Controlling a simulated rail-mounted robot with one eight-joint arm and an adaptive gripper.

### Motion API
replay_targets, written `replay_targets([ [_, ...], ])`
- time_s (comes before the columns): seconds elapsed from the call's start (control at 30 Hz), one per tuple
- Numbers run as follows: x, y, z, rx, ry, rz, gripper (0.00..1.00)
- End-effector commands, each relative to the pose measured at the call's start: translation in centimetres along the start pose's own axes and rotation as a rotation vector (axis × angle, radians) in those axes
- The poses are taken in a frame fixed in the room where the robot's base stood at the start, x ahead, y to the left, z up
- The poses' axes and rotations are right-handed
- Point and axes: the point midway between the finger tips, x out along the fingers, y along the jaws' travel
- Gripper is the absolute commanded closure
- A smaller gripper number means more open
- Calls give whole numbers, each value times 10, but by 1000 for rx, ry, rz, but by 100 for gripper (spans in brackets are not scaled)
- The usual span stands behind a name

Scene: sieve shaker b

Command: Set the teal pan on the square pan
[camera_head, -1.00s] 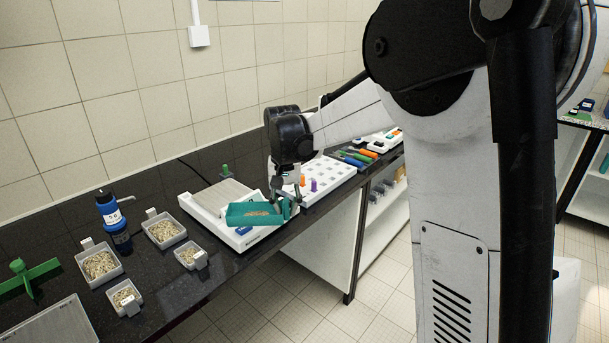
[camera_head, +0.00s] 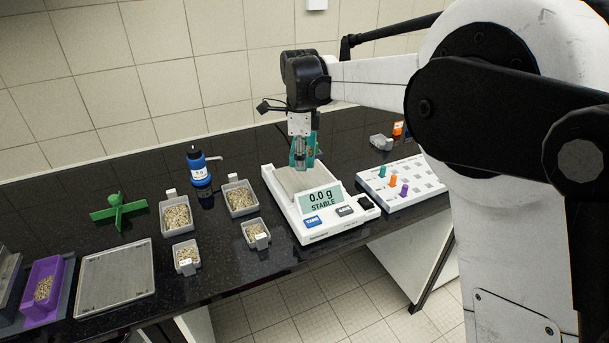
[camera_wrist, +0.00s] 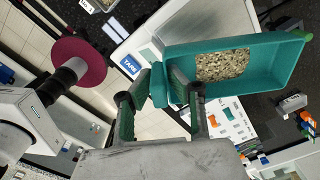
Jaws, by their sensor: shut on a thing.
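The teal pan (camera_wrist: 285,75) is a long open box with a layer of beige grains (camera_wrist: 222,66) inside. My gripper (camera_wrist: 163,88) is shut on the tab at its near end in the wrist view. In the head view my gripper (camera_head: 300,160) points down in front of the teal pan (camera_head: 313,140), which is mostly hidden and seen nearly end-on. Both appear above the grey square pan (camera_head: 293,181) on top of the white balance (camera_head: 312,226). The display reads 0.0 g, STABLE. The teal pan looks raised, not resting on it.
Several grain-filled containers (camera_head: 177,217) stand left of the balance, with a blue bottle (camera_head: 199,170) behind. A white peg board (camera_head: 418,178) stands to the right. A flat grey tray (camera_head: 115,277), a green cross-shaped part (camera_head: 118,211) and a purple pan (camera_head: 42,290) lie further left.

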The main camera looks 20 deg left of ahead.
Motion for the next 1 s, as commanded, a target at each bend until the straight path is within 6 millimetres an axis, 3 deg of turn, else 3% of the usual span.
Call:
replay_targets([
  [0.03,-4,4,28,40,0,0,100],
  [0.1,-7,10,57,107,0,0,100],
  [0.2,-10,18,89,185,0,-1,100],
  [0.3,-12,23,110,238,0,-1,100],
  [0.4,-12,26,118,265,0,-1,100],
  [0.53,-4,19,108,278,0,-1,100],
  [1.0,48,-23,31,276,0,-1,100],
])
